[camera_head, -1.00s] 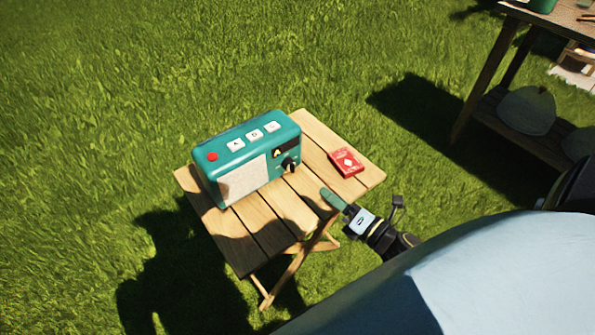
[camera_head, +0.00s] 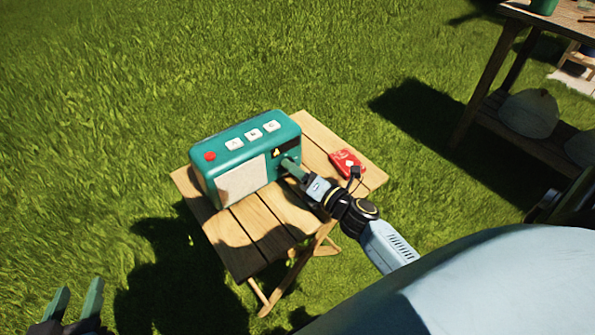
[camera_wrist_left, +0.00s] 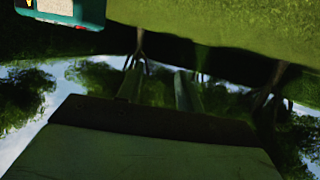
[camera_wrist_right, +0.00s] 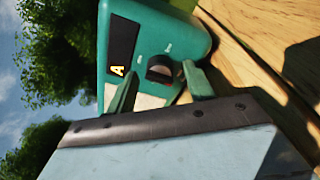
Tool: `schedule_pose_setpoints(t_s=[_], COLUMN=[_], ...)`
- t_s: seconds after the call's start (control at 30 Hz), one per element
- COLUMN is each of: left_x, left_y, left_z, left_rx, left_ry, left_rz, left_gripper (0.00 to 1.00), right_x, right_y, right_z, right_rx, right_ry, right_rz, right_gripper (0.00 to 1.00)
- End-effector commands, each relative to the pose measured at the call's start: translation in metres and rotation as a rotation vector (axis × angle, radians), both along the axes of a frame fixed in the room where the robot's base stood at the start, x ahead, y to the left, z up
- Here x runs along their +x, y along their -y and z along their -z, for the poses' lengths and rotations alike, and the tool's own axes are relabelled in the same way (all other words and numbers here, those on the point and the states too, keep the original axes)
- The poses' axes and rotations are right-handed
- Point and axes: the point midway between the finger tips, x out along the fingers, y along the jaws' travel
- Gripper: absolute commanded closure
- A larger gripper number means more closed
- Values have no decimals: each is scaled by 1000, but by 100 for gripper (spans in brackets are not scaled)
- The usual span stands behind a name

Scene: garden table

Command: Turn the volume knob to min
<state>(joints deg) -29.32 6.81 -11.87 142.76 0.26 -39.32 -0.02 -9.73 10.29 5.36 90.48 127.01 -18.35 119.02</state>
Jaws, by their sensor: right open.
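The teal radio (camera_head: 235,152) stands on a small slatted wooden table, with a pale speaker front, white buttons and a red button on top. Its dark volume knob (camera_wrist_right: 160,68) shows in the right wrist view, with small labels beside it too small to read. My right gripper (camera_head: 288,166) is open at the radio's front, its fingers on either side of the knob; contact cannot be told. In the head view the gripper hides the knob. My left gripper (camera_head: 78,287) is open and empty at the lower left, away from the table; its fingers also show in the left wrist view (camera_wrist_left: 159,75).
A larger table (camera_head: 497,70) with a lower shelf stands at the upper right. Open grass lies around the small table.

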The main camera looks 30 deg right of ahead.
Motion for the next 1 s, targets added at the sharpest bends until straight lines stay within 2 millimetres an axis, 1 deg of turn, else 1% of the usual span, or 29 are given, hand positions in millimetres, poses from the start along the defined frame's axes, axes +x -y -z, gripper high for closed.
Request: schedule_pose_setpoints(t_s=[0.13,0.17,0.4,0.5,0.8,1.0], left_x=[0,0,0,0,-2,-11], left_y=[0,0,0,0,-1,-9], left_z=[0,0,0,0,4,23], left_rx=[0,0,0,0,8,44], left_ry=[0,0,-2,-2,-32,-156], left_rz=[0,0,0,0,-1,-14], left_gripper=[64,64,64,64,64,64], right_x=[0,0,0,0,0,0], right_y=[0,0,0,0,0,0], right_z=[0,0,0,0,0,-1], right_rx=[0,0,-1,-1,-43,-154], right_ry=[0,0,0,0,3,10], right_rz=[0,0,0,0,0,1], right_gripper=[47,49,80,91,91,91])
